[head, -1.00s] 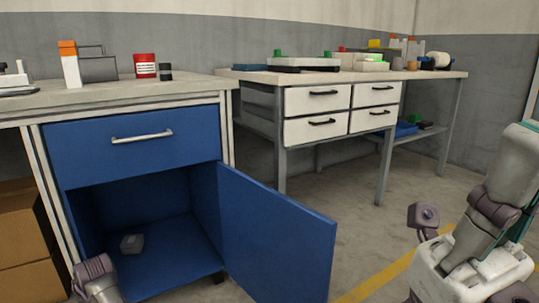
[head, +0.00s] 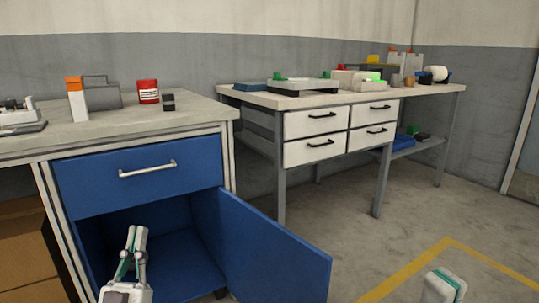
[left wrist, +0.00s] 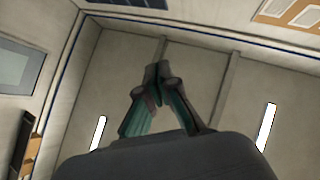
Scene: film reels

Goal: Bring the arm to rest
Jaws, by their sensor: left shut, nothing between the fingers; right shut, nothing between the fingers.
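My left gripper (head: 136,232) is in the lower left of the head view, in front of the open lower compartment of a blue cabinet (head: 140,170). Its fingers are together and point up, with nothing between them. In the left wrist view the shut fingers (left wrist: 157,72) point at the ceiling. My right gripper (head: 443,284) shows only as a pale tip with a green stripe at the bottom edge, over the floor. It is shut and empty, and the rest of it is out of frame.
The blue cabinet door (head: 275,255) stands open beside my left gripper. A second bench (head: 262,98) with white drawers stands behind. The floor (head: 390,240) at right is clear, with yellow lines (head: 410,268).

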